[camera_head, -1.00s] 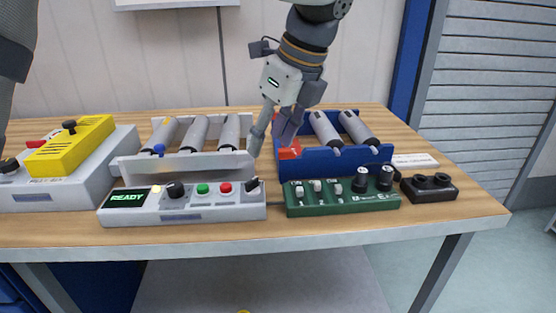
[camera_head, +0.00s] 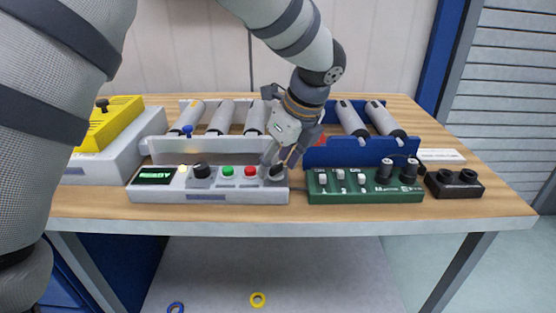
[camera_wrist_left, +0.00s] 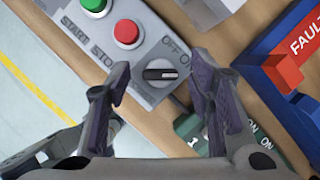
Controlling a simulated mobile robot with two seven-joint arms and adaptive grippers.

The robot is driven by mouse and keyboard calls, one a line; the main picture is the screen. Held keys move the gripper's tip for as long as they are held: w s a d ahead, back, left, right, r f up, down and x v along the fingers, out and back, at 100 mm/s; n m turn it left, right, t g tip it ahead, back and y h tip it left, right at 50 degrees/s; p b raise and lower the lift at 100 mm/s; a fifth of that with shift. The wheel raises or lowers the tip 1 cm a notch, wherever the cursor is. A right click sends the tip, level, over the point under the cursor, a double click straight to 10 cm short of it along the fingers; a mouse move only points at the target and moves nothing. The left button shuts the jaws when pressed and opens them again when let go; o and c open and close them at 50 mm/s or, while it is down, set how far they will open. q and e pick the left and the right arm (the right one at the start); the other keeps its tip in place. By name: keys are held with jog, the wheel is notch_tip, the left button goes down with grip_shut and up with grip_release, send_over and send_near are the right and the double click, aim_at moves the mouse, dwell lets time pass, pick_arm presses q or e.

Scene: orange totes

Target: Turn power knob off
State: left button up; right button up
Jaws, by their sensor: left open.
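The power knob is a dark rotary knob with a light pointer line, at the right end of a light grey control box (camera_head: 228,198). In the left wrist view, the knob (camera_wrist_left: 160,73) has an OFF label beside it and a partly cut-off second label. My left gripper (camera_head: 278,172) is at the knob in the head view, and its fingers partly cover it. In the left wrist view the open fingers (camera_wrist_left: 160,80) stand on either side of the knob, apart from it.
Left of the knob are a red button (camera_head: 250,171), a green button (camera_head: 228,171), another black knob (camera_head: 201,170) and a lit display (camera_head: 156,176).

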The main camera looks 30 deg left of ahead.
pick_arm(q)
grip_shut()
jog(key=shift+n, duration=0.3)
jog(key=n, duration=0.2)
jog(key=n+g, duration=0.1)
jog(key=shift+w+f+n+g, duration=0.1)
jog(key=shift+w+n+g, duration=0.05)
jog(key=shift+n+g, duration=0.2)
jog(key=n+g, duration=0.1)
jog(key=n, duration=0.1)
jog(key=n+b, duration=0.1)
jog(key=n, duration=0.1)
jog(key=shift+w+n+g, duration=0.1)
jog(key=shift+n+g, duration=0.15)
jog(key=shift+g, duration=0.1)
jog(key=n+g+h+b, duration=0.1)
jog(key=n, duration=0.3)
jog(key=shift+w+a+n, duration=0.1)
jog(key=shift+n, duration=0.2)
jog(key=shift+n+g+h+b, duration=0.4)
jog(key=shift+n+h, duration=0.6)
jog(key=shift+n, duration=1.3)
pick_arm(e)
jog(key=shift+g, duration=0.8)
jog(key=shift+s+f, duration=1.65)
jog(key=shift+s, duration=0.1)
pick_arm(q)
jog(key=shift+a, duration=0.1)
